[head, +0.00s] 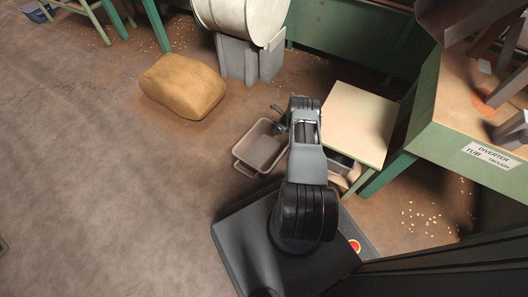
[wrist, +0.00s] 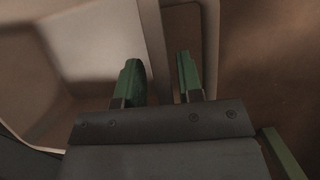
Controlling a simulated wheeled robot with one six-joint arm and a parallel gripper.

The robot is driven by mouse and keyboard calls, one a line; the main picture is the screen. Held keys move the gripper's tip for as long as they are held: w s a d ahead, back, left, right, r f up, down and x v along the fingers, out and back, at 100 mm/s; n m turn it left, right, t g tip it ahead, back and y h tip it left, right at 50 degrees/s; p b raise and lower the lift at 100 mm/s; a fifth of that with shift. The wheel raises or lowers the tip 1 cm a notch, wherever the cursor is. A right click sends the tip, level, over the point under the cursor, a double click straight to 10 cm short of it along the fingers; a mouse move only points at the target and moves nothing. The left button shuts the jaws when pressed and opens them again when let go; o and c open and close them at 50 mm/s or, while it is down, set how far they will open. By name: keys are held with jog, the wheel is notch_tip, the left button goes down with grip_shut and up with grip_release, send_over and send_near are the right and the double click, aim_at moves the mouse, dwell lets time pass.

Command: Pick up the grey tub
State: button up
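The grey tub (head: 246,160) stands on the floor left of my arm in the head view, upright and seemingly empty. Its wall and rim (wrist: 152,35) fill the left and top of the wrist view. My gripper (head: 282,118) is at the tub's far right side in the head view, partly hidden by my arm. In the wrist view my gripper's two green fingers (wrist: 158,80) are apart. The left finger is over the tub's inside and the right one is beyond the rim strip, so the rim runs between them. I cannot tell whether either finger touches it.
A tan sack (head: 183,86) lies on the floor behind left. A pale drum (head: 240,18) on a grey stand (head: 250,60) is at the back. A low table (head: 357,122) and a green hopper frame (head: 440,120) crowd the right. The floor at left is clear.

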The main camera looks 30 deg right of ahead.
jog(key=shift+f, duration=0.2)
grip_shut()
dwell(0.3)
dwell(1.2)
